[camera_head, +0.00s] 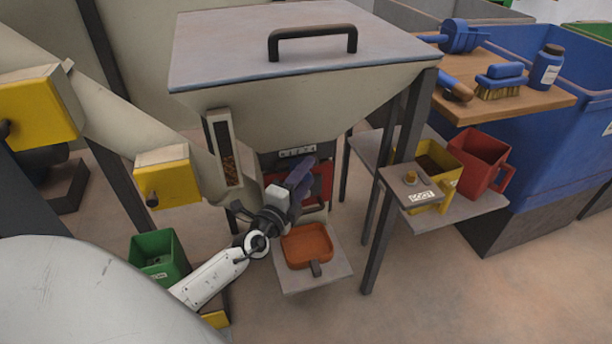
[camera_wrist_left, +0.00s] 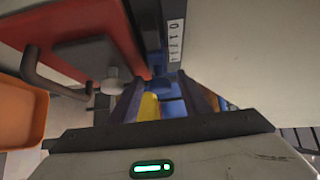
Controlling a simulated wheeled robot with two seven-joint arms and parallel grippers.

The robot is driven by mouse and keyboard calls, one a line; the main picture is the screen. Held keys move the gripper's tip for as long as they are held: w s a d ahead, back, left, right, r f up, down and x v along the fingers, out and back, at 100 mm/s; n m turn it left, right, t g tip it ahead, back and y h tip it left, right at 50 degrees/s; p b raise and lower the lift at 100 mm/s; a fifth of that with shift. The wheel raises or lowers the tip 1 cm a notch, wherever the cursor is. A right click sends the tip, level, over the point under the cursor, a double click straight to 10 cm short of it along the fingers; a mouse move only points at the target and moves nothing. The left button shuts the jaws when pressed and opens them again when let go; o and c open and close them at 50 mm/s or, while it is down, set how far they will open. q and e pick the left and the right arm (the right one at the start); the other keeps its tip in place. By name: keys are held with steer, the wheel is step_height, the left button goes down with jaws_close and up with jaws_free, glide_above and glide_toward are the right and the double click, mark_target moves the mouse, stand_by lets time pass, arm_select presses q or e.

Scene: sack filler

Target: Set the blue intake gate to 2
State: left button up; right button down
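My left gripper (camera_head: 299,178) is under the hopper's front, close to a numbered scale strip (camera_head: 297,151) and a red panel (camera_head: 325,183). In the left wrist view its two dark fingers (camera_wrist_left: 165,100) stand apart, with no object clearly held between them. Blue shows between and beyond the fingertips; I cannot tell whether it is the blue intake gate or the blue bin behind. The scale strip (camera_wrist_left: 175,42) is just beyond the fingers, and the red panel (camera_wrist_left: 75,40) with a grey knob is to their left. The gate's setting cannot be read. My right gripper is not in view.
An orange tray (camera_head: 307,245) sits on a platform below the gripper. A green bin (camera_head: 158,256) stands left. Hopper legs (camera_head: 382,220) stand right, beside a shelf with a yellow container (camera_head: 440,168) and a red one (camera_head: 482,160). A blue bin (camera_head: 540,155) is farther right.

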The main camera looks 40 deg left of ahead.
arm_select(q)
steer(key=s+d, duration=0.1)
steer(key=s, duration=0.9)
steer(key=shift+d, duration=0.3)
steer(key=shift+s, duration=0.1)
